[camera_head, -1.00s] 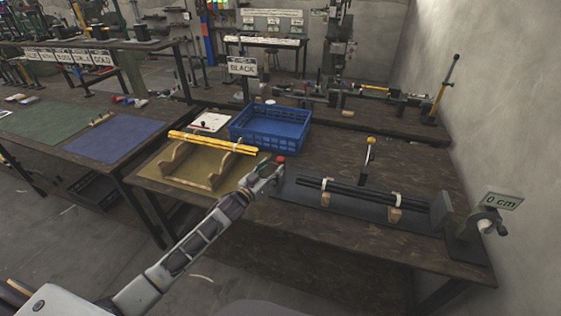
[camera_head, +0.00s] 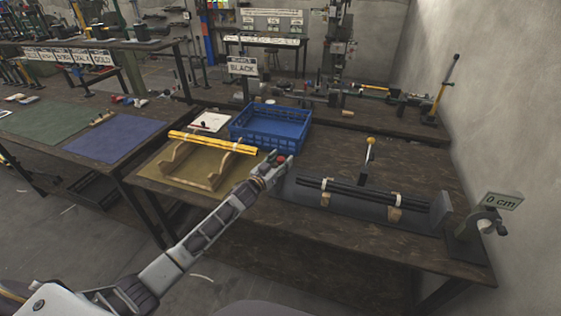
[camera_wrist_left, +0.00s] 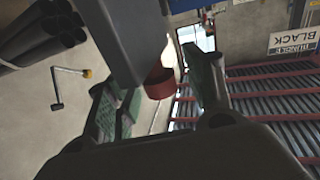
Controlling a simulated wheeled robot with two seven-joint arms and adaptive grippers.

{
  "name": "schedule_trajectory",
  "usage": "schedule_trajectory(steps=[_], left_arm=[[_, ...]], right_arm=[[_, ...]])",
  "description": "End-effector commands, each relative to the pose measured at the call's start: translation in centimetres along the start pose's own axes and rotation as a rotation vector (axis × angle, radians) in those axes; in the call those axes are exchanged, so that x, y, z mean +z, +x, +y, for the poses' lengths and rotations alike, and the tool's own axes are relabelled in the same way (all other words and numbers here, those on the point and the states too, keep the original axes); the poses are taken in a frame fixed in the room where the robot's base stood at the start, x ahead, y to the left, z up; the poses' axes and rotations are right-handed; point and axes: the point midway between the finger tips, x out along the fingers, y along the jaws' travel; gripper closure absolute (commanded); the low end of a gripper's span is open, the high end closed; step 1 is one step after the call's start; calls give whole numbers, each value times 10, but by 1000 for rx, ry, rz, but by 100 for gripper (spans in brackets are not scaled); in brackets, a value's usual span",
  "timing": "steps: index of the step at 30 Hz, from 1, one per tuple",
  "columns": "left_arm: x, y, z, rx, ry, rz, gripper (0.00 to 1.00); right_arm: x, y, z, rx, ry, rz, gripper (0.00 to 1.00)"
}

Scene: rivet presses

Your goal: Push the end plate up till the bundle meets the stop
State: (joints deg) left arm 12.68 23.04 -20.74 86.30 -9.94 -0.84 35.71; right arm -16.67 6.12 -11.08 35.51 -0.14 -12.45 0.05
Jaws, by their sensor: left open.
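The bundle of black tubes (camera_head: 350,191) lies on wooden rests with white ties, over a dark base plate. Its right end is close to the grey stop block (camera_head: 442,211); I cannot tell whether they touch. My left gripper (camera_head: 277,166) is near the bundle's left end. A red knob (camera_head: 281,158) shows at its fingers. In the left wrist view my open gripper (camera_wrist_left: 153,85) has the red knob (camera_wrist_left: 160,82) between its green-padded fingers. The grey end plate (camera_wrist_left: 160,35) stands beside it, with tube ends (camera_wrist_left: 45,35) at upper left. My right gripper is not in view.
A "0 cm" sign (camera_head: 502,200) stands at the bench's right end by the wall. A yellow-knobbed lever (camera_head: 370,143) rises behind the bundle. A blue crate (camera_head: 272,130) and yellow tubes (camera_head: 212,143) on a wooden cradle (camera_head: 200,173) are left of it.

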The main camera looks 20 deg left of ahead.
Motion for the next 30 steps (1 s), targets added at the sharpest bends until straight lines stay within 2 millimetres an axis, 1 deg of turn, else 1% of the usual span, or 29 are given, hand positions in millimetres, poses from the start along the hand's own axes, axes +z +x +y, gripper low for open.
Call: schedule_trajectory(steps=[9, 11, 21, 22, 30], left_arm=[[0, 1, 0, 0, 0, 0, 48], [0, 1, 0, 0, 0, 0, 54], [0, 1, 0, 0, 0, 0, 98], [0, 1, 0, 0, 0, 0, 100], [0, 2, 3, 0, -1, 0, 100]], right_arm=[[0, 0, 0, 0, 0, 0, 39], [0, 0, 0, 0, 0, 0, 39], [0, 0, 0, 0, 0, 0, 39], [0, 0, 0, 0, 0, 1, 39], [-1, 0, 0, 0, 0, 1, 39]])
